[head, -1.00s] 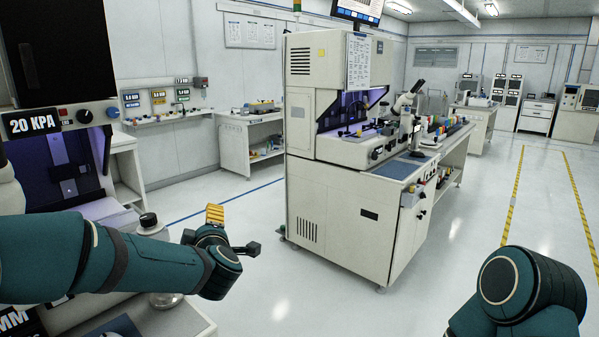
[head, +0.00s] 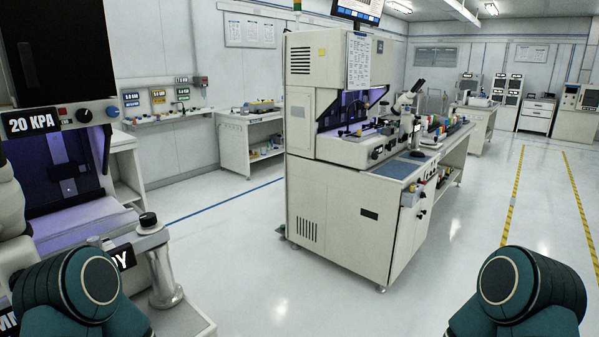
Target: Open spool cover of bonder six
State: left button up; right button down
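A large cream bonder machine (head: 320,205) stands in the middle of the head view, with a purple-lit work opening and a microscope (head: 407,100). Another bonder (head: 70,170) is close at the left edge, with a dark upper panel and a "20 KPA" label (head: 31,123). No number six and no spool cover can be made out on either. Only rounded teal joints of my left and right arms show at the bottom corners. Both grippers are out of view.
A metal post with a black knob (head: 149,221) stands at the near left machine's front corner. White side tables (head: 235,140) line the back wall. Open floor (head: 470,220) lies to the right, with yellow-black striped lines (head: 513,195).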

aim_at(54, 51)
jog(key=u, duration=1.4)
